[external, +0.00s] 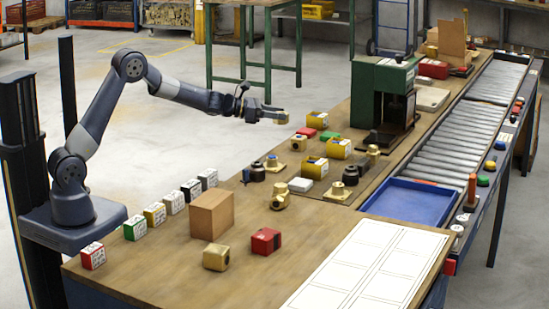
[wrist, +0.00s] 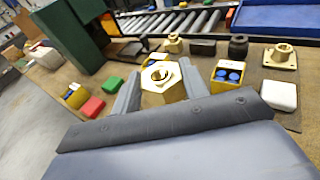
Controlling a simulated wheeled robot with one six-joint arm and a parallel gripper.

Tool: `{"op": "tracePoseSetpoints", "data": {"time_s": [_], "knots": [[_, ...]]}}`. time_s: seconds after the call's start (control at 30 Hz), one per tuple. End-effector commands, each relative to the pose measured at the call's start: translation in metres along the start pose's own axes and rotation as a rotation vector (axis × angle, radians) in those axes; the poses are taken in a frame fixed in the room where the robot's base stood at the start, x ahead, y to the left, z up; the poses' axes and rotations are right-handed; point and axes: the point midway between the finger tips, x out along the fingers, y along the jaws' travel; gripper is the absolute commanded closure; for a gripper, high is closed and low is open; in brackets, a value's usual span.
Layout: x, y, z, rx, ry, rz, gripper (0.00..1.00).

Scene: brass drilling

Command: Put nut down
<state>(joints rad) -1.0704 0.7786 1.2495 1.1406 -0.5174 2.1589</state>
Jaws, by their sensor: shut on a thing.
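My gripper (external: 276,114) is shut on a brass nut (external: 283,118) and holds it in the air over the far left side of the bench, near a yellow box (external: 317,119). In the wrist view the hexagonal nut (wrist: 163,82) sits between the two grey fingers, its round hole facing up. The nut is apart from the bench.
A green press (external: 384,90) stands behind, with a roller conveyor (external: 455,131) to the right. A blue tray (external: 410,203) and a white gridded sheet (external: 366,268) lie nearer. Yellow boxes, small blocks and a cardboard box (external: 212,215) crowd the bench (external: 150,266).

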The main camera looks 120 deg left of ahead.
Motion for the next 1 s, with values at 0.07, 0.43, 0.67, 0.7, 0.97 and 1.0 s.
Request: {"op": "tracePoseSetpoints", "data": {"time_s": [0.07,0.43,0.67,0.7,0.97,1.0], "knots": [[-0.02,-0.023,0.025,-0.001,-0.005,0.001,0.94],[-0.117,-0.103,0.065,-0.011,-0.004,0.047,0.94],[-0.178,-0.136,0.066,-0.016,-0.003,0.08,0.94],[-0.186,-0.14,0.065,-0.017,-0.003,0.085,0.94],[-0.211,-0.152,0.059,-0.019,-0.003,0.097,0.94],[-0.209,-0.155,0.059,-0.017,-0.003,0.09,0.94]]}}
